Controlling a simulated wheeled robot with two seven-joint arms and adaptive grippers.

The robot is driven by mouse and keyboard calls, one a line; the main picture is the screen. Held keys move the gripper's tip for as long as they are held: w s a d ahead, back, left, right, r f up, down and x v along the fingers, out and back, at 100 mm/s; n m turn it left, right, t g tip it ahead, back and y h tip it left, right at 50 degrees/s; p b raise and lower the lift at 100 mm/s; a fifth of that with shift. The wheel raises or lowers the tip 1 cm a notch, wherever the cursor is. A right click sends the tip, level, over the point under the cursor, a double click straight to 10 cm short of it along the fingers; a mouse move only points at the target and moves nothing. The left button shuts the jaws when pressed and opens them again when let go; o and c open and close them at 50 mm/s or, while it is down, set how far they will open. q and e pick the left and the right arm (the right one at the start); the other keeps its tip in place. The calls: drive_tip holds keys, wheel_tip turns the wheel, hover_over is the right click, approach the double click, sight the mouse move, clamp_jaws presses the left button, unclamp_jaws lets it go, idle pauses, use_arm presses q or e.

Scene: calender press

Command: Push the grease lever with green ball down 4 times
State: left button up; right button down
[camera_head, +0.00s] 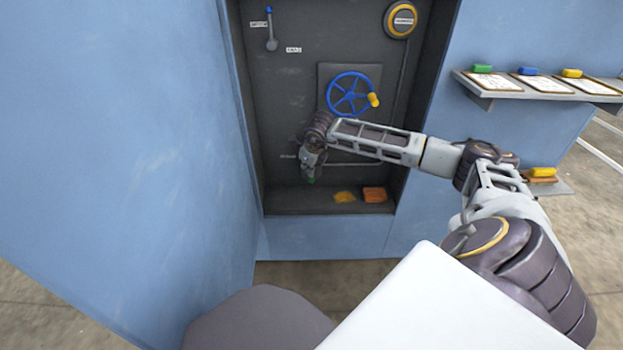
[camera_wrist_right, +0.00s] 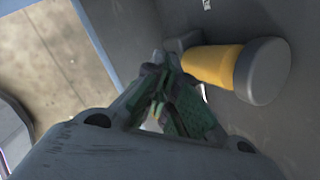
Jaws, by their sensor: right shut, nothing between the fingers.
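My right gripper (camera_head: 310,178) reaches into the dark recess of the press and points down, low on the left side of the back panel. In the right wrist view the gripper (camera_wrist_right: 163,65) is shut, with its green-tinted fingers together and nothing between them. A yellow cylinder with a grey end cap (camera_wrist_right: 218,66) sits on the panel just to the right of the fingertips. I cannot make out the grease lever or its green ball. A small green spot shows at the gripper's tip in the head view, but I cannot tell ball from finger. My left gripper is not in view.
Above are a blue handwheel (camera_head: 350,94) with a yellow knob, a blue-tipped lever (camera_head: 270,30) and a round yellow-rimmed button (camera_head: 400,20). An orange block (camera_head: 375,195) and a yellow piece (camera_head: 344,197) lie on the recess ledge. Blue walls (camera_head: 130,120) flank the recess.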

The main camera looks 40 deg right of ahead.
drive_tip(key=shift+s+a+f+b, duration=0.1)
drive_tip(key=shift+f+b, duration=0.2)
drive_tip(key=shift+f, duration=0.1)
drive_tip(key=shift+f, duration=0.15)
idle(0.8)
